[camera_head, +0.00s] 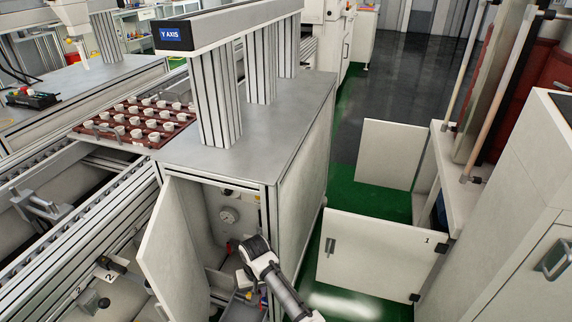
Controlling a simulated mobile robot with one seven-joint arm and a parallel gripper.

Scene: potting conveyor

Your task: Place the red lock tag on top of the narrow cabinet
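My gripper (246,258) is at the front of a cabinet whose door (172,250) stands open. Its dark wrist hides most of its fingers, so I cannot tell whether they are open or shut. A small red thing (229,247) shows just left of the wrist; it may be the red lock tag, but it is too small to be sure, and I cannot tell if it is held. The cabinet has a grey metal top (285,120) bearing upright posts. A tall pale cabinet (530,190) stands at the right edge; I cannot tell which one is the narrow cabinet.
A red tray (120,136) of white cups rests by the conveyor (60,195) at left. Open doors (370,255) marked 1 stick out at right. Green floor (345,200) lies between.

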